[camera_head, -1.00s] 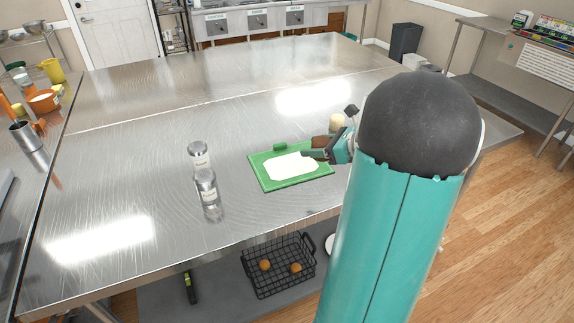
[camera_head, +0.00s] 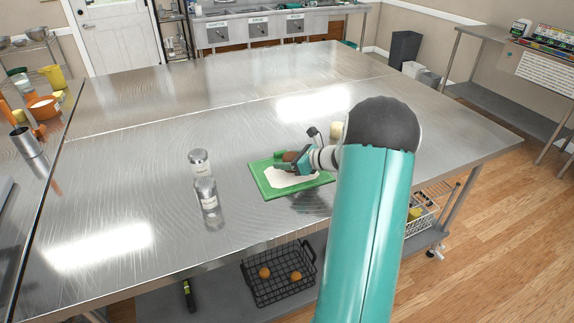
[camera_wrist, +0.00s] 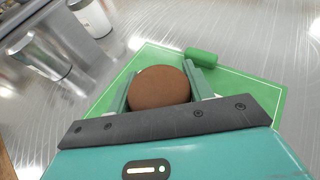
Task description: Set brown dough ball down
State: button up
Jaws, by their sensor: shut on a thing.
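The brown dough ball (camera_wrist: 160,88) sits between the two fingers of my gripper (camera_wrist: 160,80), which is shut on it. In the head view my gripper (camera_head: 291,163) holds the dough ball (camera_head: 290,156) over the green board (camera_head: 317,182). The board bears a flat white patch (camera_head: 290,178), which looks like flour or dough. In the wrist view the green board (camera_wrist: 262,95) lies under and beyond the ball. Whether the ball touches the board cannot be told.
A cream-coloured object (camera_head: 336,129) stands behind my arm. A green cylinder (camera_wrist: 201,57) lies at the board's edge. A black wire basket (camera_head: 280,275) with orange-brown balls is on the lower shelf.

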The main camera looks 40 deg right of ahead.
jog(key=shift+f, duration=0.9)
jog(key=o, duration=1)
jog(key=shift+f, duration=0.15)
